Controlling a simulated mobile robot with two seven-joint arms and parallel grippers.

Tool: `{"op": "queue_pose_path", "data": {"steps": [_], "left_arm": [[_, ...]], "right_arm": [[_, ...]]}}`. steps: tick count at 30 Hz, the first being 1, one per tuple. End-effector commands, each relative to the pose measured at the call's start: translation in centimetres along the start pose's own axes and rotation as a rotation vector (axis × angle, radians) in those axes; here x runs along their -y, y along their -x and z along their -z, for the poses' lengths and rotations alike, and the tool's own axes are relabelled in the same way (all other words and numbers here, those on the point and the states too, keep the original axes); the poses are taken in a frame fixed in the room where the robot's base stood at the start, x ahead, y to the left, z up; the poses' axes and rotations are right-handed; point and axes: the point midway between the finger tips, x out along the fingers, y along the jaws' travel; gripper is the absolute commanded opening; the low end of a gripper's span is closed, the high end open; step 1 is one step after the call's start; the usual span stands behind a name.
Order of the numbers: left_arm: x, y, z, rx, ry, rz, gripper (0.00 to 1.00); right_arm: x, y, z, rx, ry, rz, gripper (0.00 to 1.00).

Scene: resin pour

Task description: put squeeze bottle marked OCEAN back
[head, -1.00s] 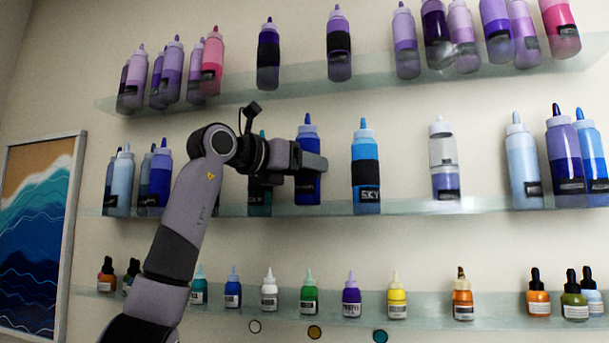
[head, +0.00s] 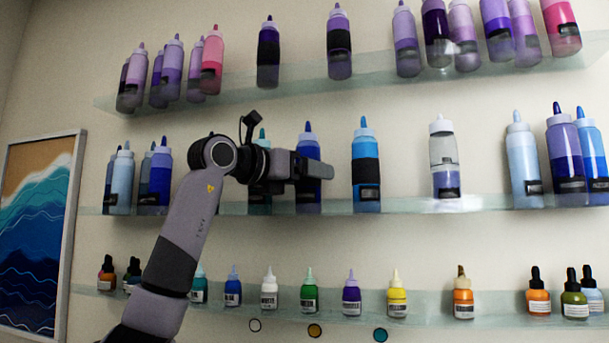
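A dark blue squeeze bottle (head: 308,197), the likely OCEAN one, is upright at the middle shelf, between a teal bottle (head: 260,199) and a lighter blue bottle (head: 366,170). Its label cannot be read. My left gripper (head: 315,168) comes in from the left and is shut on this bottle around its middle, hiding part of it. The bottle's base is level with the middle shelf (head: 335,208) and looks to be at its surface; I cannot tell whether it touches. My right gripper is not in view.
My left arm passes in front of the teal bottle. A clear-topped bottle (head: 444,160) stands further right, with free shelf on both sides. The upper shelf (head: 300,88) holds purple and pink bottles. Small dropper bottles line the lower shelf (head: 430,305).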

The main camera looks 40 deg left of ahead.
Motion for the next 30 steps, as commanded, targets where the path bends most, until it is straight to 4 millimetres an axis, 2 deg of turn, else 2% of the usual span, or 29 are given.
{"op": "queue_pose_path", "data": {"steps": [2,5,12,18,24,30], "left_arm": [[0.0,0.1,-0.4,0.002,0.0,0.0,0.84],[-0.1,1.5,-0.2,0.005,-0.002,-0.001,0.84],[-0.1,6.7,-0.1,0.005,-0.002,-0.003,0.84],[0.0,10.3,-0.2,0.003,-0.001,-0.001,0.84],[0.0,11.9,-0.2,0.0,0.0,-0.001,0.84],[0.0,12.1,-0.3,-0.001,0.0,0.0,0.84]], "right_arm": [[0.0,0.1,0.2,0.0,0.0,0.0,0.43],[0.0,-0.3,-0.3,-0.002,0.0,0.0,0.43],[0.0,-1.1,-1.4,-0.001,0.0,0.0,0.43],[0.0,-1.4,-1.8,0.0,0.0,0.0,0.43],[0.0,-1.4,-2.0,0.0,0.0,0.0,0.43],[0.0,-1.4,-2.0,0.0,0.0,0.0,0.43]]}}
